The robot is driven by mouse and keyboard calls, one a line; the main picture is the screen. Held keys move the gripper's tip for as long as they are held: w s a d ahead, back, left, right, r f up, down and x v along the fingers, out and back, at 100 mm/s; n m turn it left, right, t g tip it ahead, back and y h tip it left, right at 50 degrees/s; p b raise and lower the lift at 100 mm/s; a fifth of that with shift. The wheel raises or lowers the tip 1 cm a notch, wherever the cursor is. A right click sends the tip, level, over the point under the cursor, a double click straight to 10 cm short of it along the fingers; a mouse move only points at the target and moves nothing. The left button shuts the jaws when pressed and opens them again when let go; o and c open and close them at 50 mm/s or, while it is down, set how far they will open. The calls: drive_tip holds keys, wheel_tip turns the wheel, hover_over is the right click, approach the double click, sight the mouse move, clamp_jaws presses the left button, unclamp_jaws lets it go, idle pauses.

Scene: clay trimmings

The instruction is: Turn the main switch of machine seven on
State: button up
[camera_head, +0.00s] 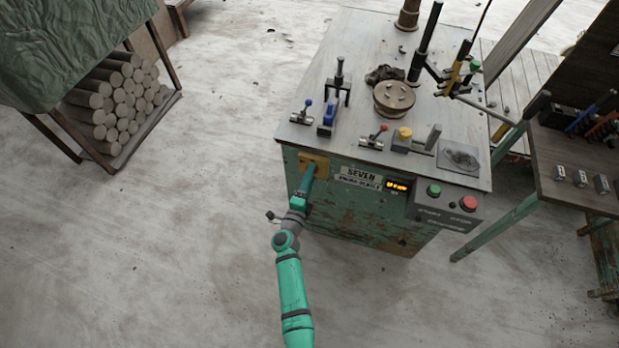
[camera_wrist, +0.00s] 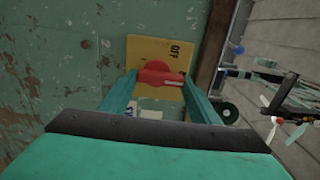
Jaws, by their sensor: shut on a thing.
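Machine seven (camera_head: 370,205) is a worn green cabinet with a nameplate reading SEVEN (camera_head: 361,174). Its main switch is a red rotary knob (camera_wrist: 163,76) on a yellow plate (camera_wrist: 147,50), which also shows at the cabinet's upper left in the head view (camera_head: 322,160). The word OFF shows on the plate, sideways in the wrist view. The knob's bar lies across the wrist picture, with a pale mark toward its right end. My gripper (camera_wrist: 158,84) is shut on the knob, one finger at each end. In the head view my gripper (camera_head: 308,172) hides the knob.
To the right on the cabinet are a lit orange display (camera_head: 397,186), a green button (camera_head: 433,190) and a red button (camera_head: 468,203). Clamps and levers stand on the top (camera_head: 350,50).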

drive_tip(key=o, duration=1)
drive_tip(key=shift+o, duration=0.2)
drive_tip(key=v, duration=1)
drive_tip(key=shift+s+a, duration=0.15)
drive_tip(key=shift+s, duration=0.2)
drive_tip(key=s+r+n+y, duration=0.2)
drive_tip(key=s+r+n, duration=0.3)
drive_tip(key=s, duration=0.7)
drive_tip(key=s+d+r+n+g+y, duration=0.1)
drive_tip(key=s+r+n, duration=0.5)
drive_tip(key=s+n, duration=0.3)
drive_tip(key=s+d+r+n+y, duration=0.1)
drive_tip(key=s+r+n, duration=0.5)
drive_tip(key=s, duration=1)
drive_tip(key=shift+d+r+n+g+y, duration=0.25)
drive_tip(key=shift+n+g+y, duration=0.15)
drive_tip(key=shift+n+y, duration=0.45)
